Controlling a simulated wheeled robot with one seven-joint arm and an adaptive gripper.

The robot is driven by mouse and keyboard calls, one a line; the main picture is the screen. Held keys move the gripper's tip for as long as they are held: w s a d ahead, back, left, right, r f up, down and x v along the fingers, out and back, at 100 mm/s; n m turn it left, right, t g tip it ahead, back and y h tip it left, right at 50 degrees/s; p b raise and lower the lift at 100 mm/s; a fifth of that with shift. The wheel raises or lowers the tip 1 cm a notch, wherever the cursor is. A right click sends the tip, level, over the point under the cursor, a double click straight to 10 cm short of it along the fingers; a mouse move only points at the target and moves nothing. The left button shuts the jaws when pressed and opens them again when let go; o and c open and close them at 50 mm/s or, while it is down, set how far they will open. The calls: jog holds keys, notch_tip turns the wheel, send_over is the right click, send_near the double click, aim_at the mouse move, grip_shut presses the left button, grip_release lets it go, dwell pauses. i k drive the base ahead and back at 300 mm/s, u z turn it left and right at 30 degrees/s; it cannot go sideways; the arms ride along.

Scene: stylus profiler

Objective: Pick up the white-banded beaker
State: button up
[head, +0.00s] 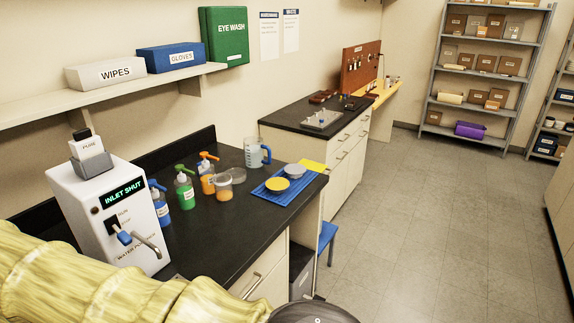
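A small clear beaker (225,190) with orange contents stands on the black bench top (205,238), in front of the squeeze bottles. A taller clear jug-like vessel (257,153) with a blue handle and pale markings stands farther back by the wall. I cannot clearly make out which of these carries a white band. Both stand upright and nothing holds them. My arm, in a yellow sleeve, crosses the lower left of the head view. My gripper is not in view, so its state is hidden.
Blue, green and orange-topped squeeze bottles (185,188) stand left of the beaker. A white water purifier (118,215) reading "INLET SHUT" is at left. A blue mat (273,198) with yellow and grey dishes lies right. A shelf (100,93) overhangs the bench. The floor at right is clear.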

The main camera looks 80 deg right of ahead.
aim_at(223, 187)
jog(key=z, duration=1.7)
